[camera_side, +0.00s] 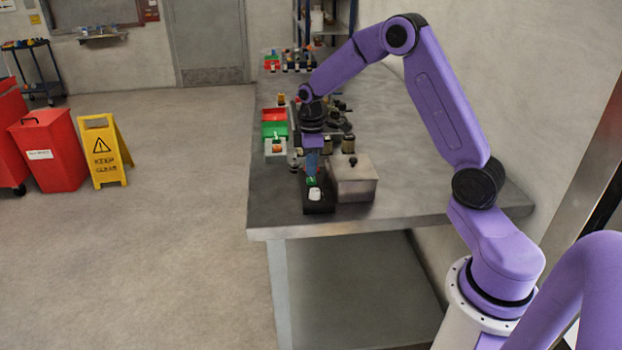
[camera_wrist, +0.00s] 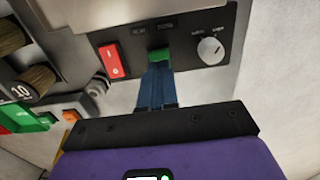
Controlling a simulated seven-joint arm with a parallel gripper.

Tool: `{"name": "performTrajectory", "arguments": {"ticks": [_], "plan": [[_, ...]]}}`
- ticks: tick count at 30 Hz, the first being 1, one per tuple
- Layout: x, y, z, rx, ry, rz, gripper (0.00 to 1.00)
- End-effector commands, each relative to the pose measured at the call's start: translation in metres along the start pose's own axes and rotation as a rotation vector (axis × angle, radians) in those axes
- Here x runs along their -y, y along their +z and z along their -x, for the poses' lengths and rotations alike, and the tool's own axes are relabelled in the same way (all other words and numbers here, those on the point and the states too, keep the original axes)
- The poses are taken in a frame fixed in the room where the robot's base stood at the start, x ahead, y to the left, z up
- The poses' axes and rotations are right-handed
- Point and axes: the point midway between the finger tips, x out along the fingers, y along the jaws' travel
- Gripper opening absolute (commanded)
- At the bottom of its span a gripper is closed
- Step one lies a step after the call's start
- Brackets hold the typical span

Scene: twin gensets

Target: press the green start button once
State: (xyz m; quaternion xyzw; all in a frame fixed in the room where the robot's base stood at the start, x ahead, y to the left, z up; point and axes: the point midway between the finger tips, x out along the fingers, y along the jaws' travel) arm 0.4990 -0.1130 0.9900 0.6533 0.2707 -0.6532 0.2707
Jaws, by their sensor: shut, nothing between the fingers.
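The green start button (camera_wrist: 159,55) is on a dark control panel (camera_wrist: 195,78) in the wrist view, between a red rocker switch and a white knob. My gripper (camera_wrist: 158,68) is shut and empty, with its blue fingertips right at the button's near edge and covering part of it. I cannot tell whether they touch it or whether it is pressed in. In the side view my gripper (camera_side: 312,174) points down over the dark panel box (camera_side: 319,207), with a bit of green (camera_side: 311,181) at its tips.
The red rocker switch (camera_wrist: 112,61) and white knob (camera_wrist: 210,49) flank the button closely. A grey metal box (camera_side: 355,182) stands right of the panel.

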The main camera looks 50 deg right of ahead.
Motion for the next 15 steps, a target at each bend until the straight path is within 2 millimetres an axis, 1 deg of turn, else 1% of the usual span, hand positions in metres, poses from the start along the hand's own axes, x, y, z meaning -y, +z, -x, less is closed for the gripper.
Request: {"name": "performTrajectory", "arguments": {"ticks": [15], "plan": [[0.0000,0.0000,-0.0048,0.000,0.000,0.000,0.00]]}}
